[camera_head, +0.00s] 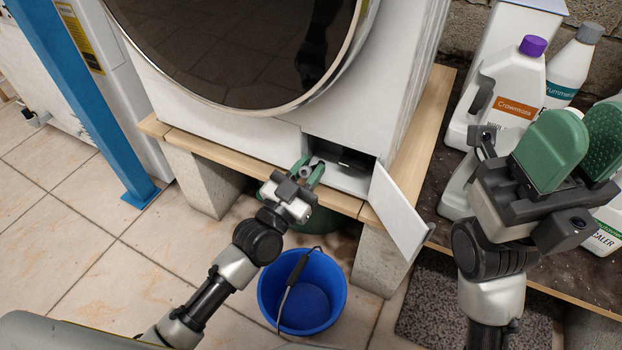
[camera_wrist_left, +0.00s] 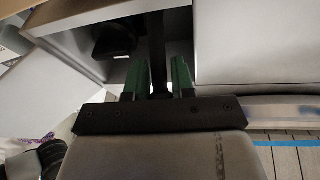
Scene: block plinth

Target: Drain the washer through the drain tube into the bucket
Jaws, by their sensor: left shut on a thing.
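The white washer (camera_head: 225,125) stands on a wood-topped block plinth, its small lower hatch (camera_head: 345,158) open. The hatch door (camera_head: 398,212) hangs open to the right. My left gripper (camera_head: 308,172) is at the hatch opening, shut on the dark drain tube, which shows between the green fingers in the left wrist view (camera_wrist_left: 157,50). The tube's end is hard to make out in the head view. My right gripper (camera_head: 580,125) is open and empty at the right.
White bottles, one with a purple cap (camera_head: 515,85), stand on a dark shelf at the right. A blue post (camera_head: 85,95) rises at the left. Concrete blocks (camera_head: 378,262) carry the plinth boards. A dark mat (camera_head: 445,310) lies at lower right. Floor tiles at left are clear.

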